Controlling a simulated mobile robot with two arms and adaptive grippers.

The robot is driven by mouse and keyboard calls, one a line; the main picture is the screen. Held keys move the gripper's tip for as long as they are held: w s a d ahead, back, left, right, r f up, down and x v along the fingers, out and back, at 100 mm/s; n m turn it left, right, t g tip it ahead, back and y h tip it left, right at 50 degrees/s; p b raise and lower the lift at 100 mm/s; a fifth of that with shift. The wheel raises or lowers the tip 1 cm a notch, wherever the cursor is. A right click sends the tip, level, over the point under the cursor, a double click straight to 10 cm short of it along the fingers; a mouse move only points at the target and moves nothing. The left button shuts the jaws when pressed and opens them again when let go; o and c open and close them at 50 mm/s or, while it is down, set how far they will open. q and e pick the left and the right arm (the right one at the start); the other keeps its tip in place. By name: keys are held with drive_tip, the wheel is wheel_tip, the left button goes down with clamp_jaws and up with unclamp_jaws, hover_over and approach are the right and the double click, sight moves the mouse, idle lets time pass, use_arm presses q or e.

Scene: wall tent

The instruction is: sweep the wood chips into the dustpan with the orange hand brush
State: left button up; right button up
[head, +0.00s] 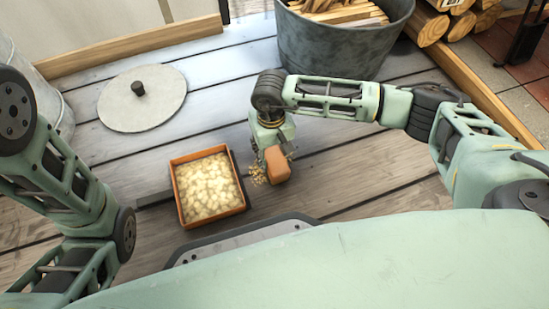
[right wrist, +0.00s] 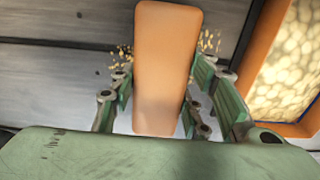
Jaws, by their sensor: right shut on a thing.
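The orange hand brush (head: 277,166) is on or just above the plank floor, its orange block between the fingers of my right gripper (head: 270,148). The right wrist view shows the brush (right wrist: 165,60) upright in the picture with fingers of the gripper (right wrist: 163,98) on both sides; its bristles are hidden. Small pale wood chips (head: 256,176) lie beside the brush, and show on both sides of it in the right wrist view (right wrist: 208,42). The square orange-rimmed dustpan (head: 216,218) lies left of the brush, with pale pieces covering its inside. My left gripper is out of view.
A round grey lid (head: 143,105) with a dark knob lies at the back left. A metal tub (head: 335,48) of split wood stands behind my right arm. Logs (head: 432,25) and a wooden edge beam (head: 480,85) bound the right. Planks between lid and tub are clear.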

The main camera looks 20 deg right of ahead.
drive_tip(key=shift+w, duration=0.35)
drive_tip(key=shift+w+a, duration=0.1)
drive_tip(key=shift+w, duration=2.05)
drive_tip(key=shift+s+r+p, duration=0.1)
drive_tip(key=shift+s+p, duration=0.65)
drive_tip(key=shift+s, duration=0.2)
drive_tip(key=shift+s+p, duration=0.55)
drive_tip(key=shift+s, duration=0.7)
